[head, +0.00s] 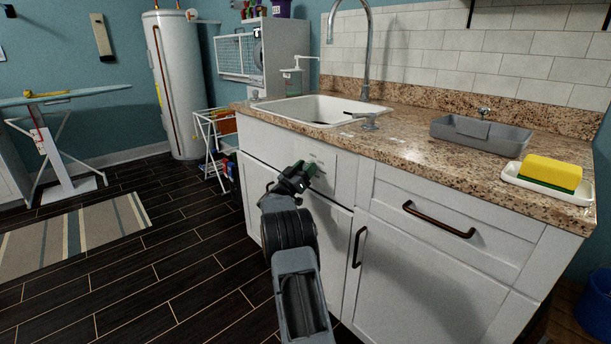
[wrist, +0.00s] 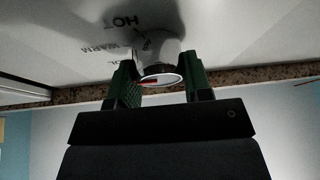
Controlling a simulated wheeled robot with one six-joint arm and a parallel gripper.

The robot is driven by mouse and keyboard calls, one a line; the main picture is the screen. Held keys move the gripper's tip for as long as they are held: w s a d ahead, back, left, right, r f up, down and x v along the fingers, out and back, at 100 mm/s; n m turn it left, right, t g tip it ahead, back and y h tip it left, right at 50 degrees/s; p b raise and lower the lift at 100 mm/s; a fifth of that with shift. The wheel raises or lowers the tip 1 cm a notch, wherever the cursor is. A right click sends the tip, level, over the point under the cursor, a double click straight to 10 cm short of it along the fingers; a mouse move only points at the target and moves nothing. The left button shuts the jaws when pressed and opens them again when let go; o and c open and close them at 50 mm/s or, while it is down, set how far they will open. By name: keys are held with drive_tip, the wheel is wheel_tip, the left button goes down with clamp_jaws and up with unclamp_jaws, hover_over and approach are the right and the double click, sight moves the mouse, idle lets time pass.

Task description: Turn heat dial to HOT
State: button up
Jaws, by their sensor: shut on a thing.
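The heat dial (wrist: 160,79) is a small round knob with a pale face and a red mark on the left of that face in the wrist view. My gripper (wrist: 158,70) is shut on it, with one green finger on each side. The panel behind shows upside-down words: HOT (wrist: 122,20), WARM below it, and a partly covered word ending in "OL" by the left finger. The red mark points left, toward that finger; its exact setting is unclear. In the head view, my gripper (head: 298,177) is at the white cabinet front under the sink, hiding the dial.
The granite countertop (head: 420,155) overhangs just above my gripper, with a white sink (head: 300,108) set in it. A cabinet door handle (head: 357,247) and drawer handle (head: 438,220) stick out to the right. The dark floor (head: 170,270) to the left is open.

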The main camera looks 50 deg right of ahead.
drive_tip(key=m+g+b, duration=0.1)
drive_tip(key=m+g, duration=0.1)
drive_tip(key=m, duration=0.2)
drive_tip(key=m+g, duration=0.2)
drive_tip(key=m, duration=0.2)
drive_tip(key=shift+f+m+g+b, duration=0.1)
drive_tip(key=shift+m+g+b, duration=0.2)
drive_tip(key=shift+g+b, duration=0.1)
drive_tip(key=m+g+y, duration=0.1)
drive_tip(key=m, duration=0.1)
drive_tip(key=m+g+y, duration=0.1)
drive_tip(key=m, duration=0.2)
drive_tip(key=m+g+p, duration=0.1)
drive_tip(key=m, duration=0.1)
drive_tip(key=shift+s+m+g+y, duration=0.15)
drive_tip(key=shift+m+g+y, duration=0.15)
drive_tip(key=shift+m+y, duration=0.1)
drive_tip(key=shift+m, duration=0.3)
drive_tip(key=o, duration=0.9)
drive_tip(key=p+v, duration=0.3)
drive_tip(key=v, duration=1)
drive_tip(key=shift+w+a, duration=0.2)
drive_tip(key=shift+a, duration=0.15)
